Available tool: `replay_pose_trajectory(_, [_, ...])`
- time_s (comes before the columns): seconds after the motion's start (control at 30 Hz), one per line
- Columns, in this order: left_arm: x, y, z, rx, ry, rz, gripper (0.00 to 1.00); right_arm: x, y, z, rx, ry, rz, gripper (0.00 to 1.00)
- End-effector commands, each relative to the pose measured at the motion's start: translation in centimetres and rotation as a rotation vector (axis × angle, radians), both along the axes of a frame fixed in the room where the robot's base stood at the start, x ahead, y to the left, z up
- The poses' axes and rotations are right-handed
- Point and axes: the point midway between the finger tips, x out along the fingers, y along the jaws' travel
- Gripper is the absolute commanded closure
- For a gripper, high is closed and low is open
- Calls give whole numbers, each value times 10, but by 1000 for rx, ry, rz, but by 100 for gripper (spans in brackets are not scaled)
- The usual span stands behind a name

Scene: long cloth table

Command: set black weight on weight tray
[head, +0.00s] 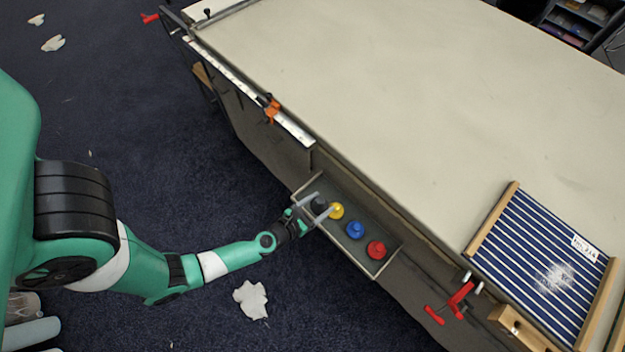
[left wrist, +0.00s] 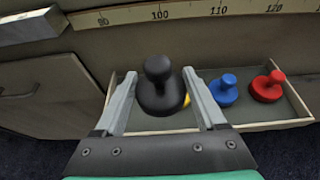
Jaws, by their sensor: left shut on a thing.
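My left gripper (head: 317,205) is shut on the black weight (head: 319,204). In the left wrist view the black weight (left wrist: 158,88), a knobbed piece with a wide base, is upright between the two fingers. It is at the left end of the weight tray (head: 391,257), a shallow tray along the table's side. I cannot tell whether its base touches the tray floor. The tray rim also shows in the left wrist view (left wrist: 275,125). My right gripper is not in view.
A yellow weight (head: 337,211), a blue weight (head: 355,230) and a red weight (head: 376,249) stand in the tray to the right of the black one. A ruler strip (head: 250,92) runs along the table edge. A red clamp (head: 460,293) and a striped board (head: 540,262) are at right.

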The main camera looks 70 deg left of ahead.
Motion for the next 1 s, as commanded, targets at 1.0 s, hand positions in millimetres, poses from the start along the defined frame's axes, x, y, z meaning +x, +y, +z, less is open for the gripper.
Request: replay_pose_trajectory(1.0, [-3, 75, -100, 2, -2, 0, 100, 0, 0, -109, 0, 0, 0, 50])
